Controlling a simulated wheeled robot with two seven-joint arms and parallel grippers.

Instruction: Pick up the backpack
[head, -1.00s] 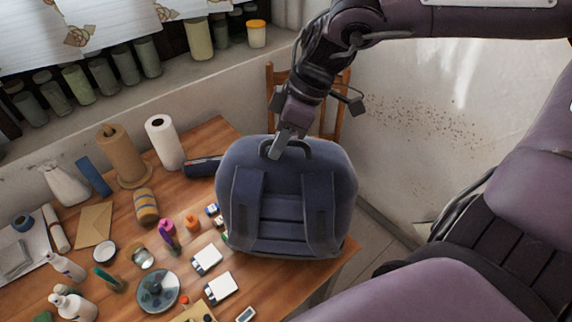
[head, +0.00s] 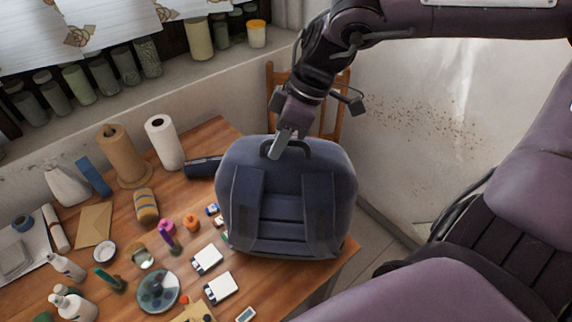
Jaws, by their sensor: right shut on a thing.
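The dark blue backpack (head: 285,205) stands upright on the right part of the wooden table, its shoulder straps facing me. Its dark top handle (head: 301,148) forms a loop at the top. My right gripper (head: 277,150) comes down from above and is shut on the backpack at the handle. The exact contact between fingers and handle is too small to make out fully. My left gripper is not in view.
The wooden table (head: 206,137) is crowded left of the backpack with paper rolls (head: 163,143), bottles (head: 67,266), white boxes (head: 221,288) and a round dish (head: 158,290). A wooden chair (head: 335,118) stands behind. A jar-lined sill (head: 180,75) runs along the wall.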

